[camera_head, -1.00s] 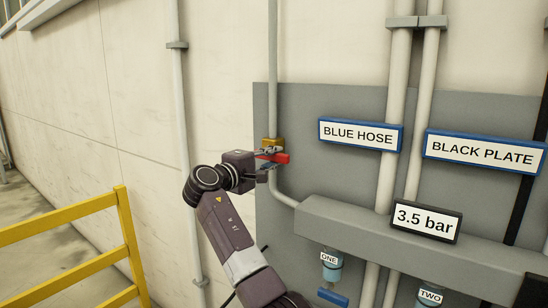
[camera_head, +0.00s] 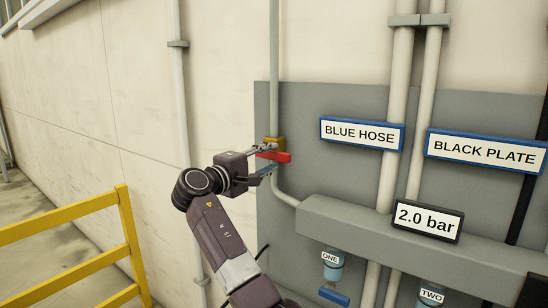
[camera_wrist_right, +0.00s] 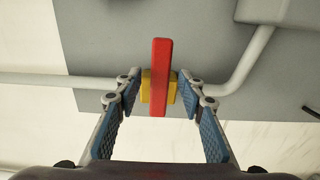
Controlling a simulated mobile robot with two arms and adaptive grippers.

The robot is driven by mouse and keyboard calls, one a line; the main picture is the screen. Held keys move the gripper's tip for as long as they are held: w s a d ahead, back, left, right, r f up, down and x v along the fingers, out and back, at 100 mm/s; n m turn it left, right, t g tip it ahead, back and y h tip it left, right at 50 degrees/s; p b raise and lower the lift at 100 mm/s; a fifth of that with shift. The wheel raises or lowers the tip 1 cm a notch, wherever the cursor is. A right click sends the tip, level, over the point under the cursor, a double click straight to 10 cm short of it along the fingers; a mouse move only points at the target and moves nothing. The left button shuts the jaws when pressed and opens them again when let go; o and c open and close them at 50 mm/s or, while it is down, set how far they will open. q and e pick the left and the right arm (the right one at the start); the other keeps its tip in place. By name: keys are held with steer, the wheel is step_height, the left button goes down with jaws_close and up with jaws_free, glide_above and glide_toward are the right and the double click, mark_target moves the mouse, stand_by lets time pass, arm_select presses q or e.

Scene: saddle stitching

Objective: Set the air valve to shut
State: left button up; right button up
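The air valve has a yellow body (camera_head: 276,142) on a vertical grey pipe and a red lever (camera_head: 279,157). The lever lies across the pipe; the right wrist view also shows the red lever (camera_wrist_right: 160,60) crossing the pipe at about a right angle, over the yellow body (camera_wrist_right: 146,88). My right gripper (camera_head: 264,160) is open at the valve. In the right wrist view its blue-padded fingers (camera_wrist_right: 159,90) stand on either side of the lever with gaps, touching nothing visible. My left gripper is not in view.
A display (camera_head: 427,220) reads 2.0 bar above a grey ledge (camera_head: 350,223). Signs for BLUE HOSE (camera_head: 361,133) and BLACK PLATE (camera_head: 485,151) are on the grey panel to the right. A yellow railing (camera_head: 125,235) stands at the left.

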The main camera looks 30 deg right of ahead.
steer(key=v, duration=0.9)
steer(key=shift+a, duration=0.15)
